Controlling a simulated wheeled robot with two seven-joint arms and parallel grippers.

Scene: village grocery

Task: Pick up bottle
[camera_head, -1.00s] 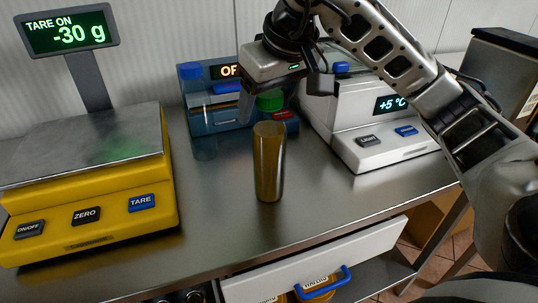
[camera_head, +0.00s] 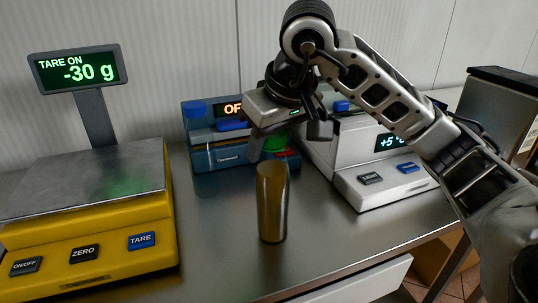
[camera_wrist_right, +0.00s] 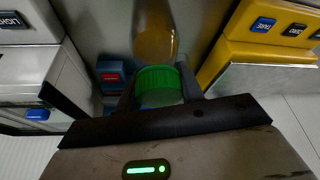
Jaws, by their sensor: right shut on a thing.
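The bottle (camera_head: 271,205) is clear with amber contents and a green cap (camera_head: 274,143). It stands upright in the middle of the steel counter in the head view. Its base appears to be on the counter, with no clear gap below. My right gripper (camera_head: 283,135) is above it, shut on the bottle at its green cap. In the right wrist view the green cap (camera_wrist_right: 159,86) sits between the fingers, with the amber body (camera_wrist_right: 155,42) beyond it. The fingers partly hide the cap in the head view. My left gripper is not in view.
A yellow scale (camera_head: 100,235) reading -30 g stands at left. A blue device (camera_head: 215,157) is behind the bottle, and a white device (camera_head: 380,187) reading about +5 stands close on the right. An open white drawer (camera_head: 365,285) shows below the counter front. The counter before the bottle is clear.

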